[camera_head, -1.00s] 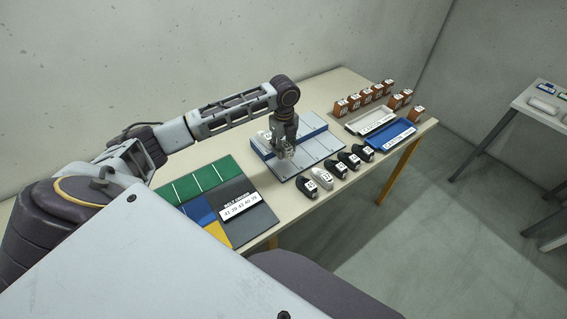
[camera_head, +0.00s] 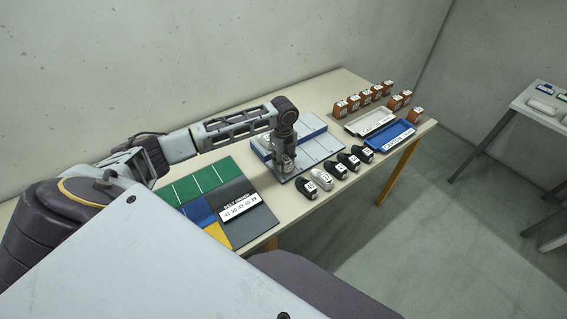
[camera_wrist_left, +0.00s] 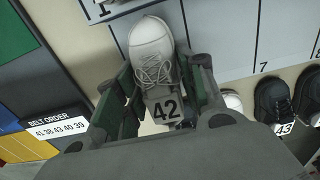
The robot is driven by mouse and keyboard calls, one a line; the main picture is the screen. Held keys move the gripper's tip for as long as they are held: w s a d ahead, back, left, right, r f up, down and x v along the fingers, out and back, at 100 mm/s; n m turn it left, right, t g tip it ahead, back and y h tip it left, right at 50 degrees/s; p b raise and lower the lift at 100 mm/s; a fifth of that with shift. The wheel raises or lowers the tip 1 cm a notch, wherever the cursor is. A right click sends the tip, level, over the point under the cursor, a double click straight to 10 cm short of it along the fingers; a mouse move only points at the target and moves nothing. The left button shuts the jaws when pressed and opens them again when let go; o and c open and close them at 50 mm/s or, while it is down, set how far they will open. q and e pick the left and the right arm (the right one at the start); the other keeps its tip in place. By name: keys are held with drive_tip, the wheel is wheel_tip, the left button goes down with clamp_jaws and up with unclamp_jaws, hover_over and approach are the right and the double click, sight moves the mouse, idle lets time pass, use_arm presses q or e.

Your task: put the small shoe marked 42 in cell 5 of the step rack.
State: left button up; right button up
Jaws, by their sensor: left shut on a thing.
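The small white shoe (camera_wrist_left: 153,48) marked 42 is between the fingers of my left gripper (camera_wrist_left: 158,85) in the left wrist view, its tag facing the camera. In the head view my left gripper (camera_head: 285,168) points down at the near left part of the step rack (camera_head: 322,147). The gripper and arm largely hide the shoe there. The rack's pale grey cells also show in the left wrist view (camera_wrist_left: 224,42), with a 7 readable at right. Cell 5's number is hidden, and I cannot tell whether the shoe touches the rack. My right gripper is not in view.
Several black shoes and a white shoe (camera_head: 321,181) stand along the rack's near side. A white tray (camera_head: 357,128), a blue tray (camera_head: 375,143) and several brown blocks lie to the right. A coloured board (camera_head: 258,220) with a belt-order label is at left.

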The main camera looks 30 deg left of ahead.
sight(284, 156)
use_arm(q)
drive_tip(key=shift+f, duration=0.8)
drive_tip(key=shift+f, duration=0.1)
drive_tip(key=o, duration=1)
wheel_tip(284, 156, up, 12)
drive_tip(key=shift+r, duration=0.15)
